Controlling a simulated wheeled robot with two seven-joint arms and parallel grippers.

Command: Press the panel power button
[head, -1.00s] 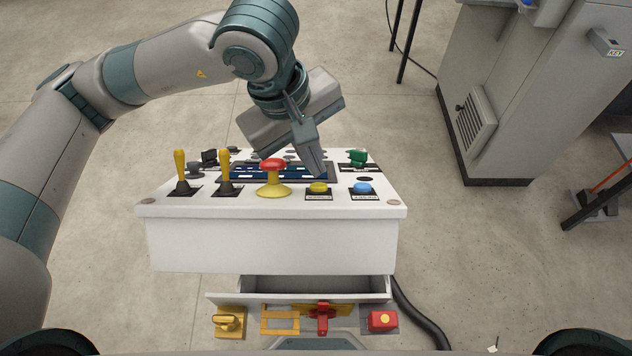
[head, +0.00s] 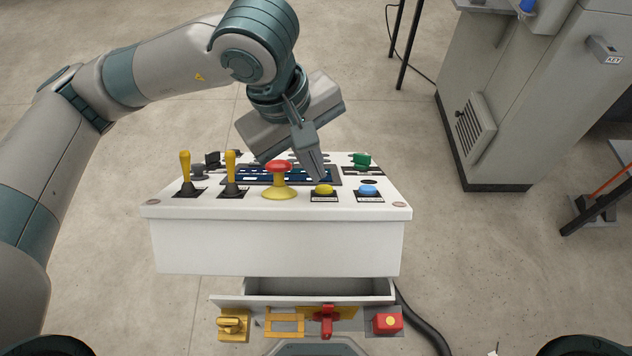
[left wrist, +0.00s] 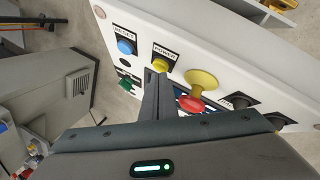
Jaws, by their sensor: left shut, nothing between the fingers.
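The white control panel (head: 280,245) stands in front of me. Its yellow button (head: 324,189) is near the front right edge. In the left wrist view this yellow button (left wrist: 160,65) has a label that seems to read POWER. My left gripper (head: 318,177) points down with its fingers shut and empty. Its fingertips (left wrist: 156,76) are right by the yellow button, on its far side in the head view. I cannot tell whether they touch it. My right gripper is not in view.
A blue button (head: 368,190) sits right of the yellow one. A red mushroom knob (head: 279,167) on a yellow base and two yellow levers (head: 231,165) stand to the left. An open drawer (head: 318,287) is below. A grey cabinet (head: 530,110) stands at right.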

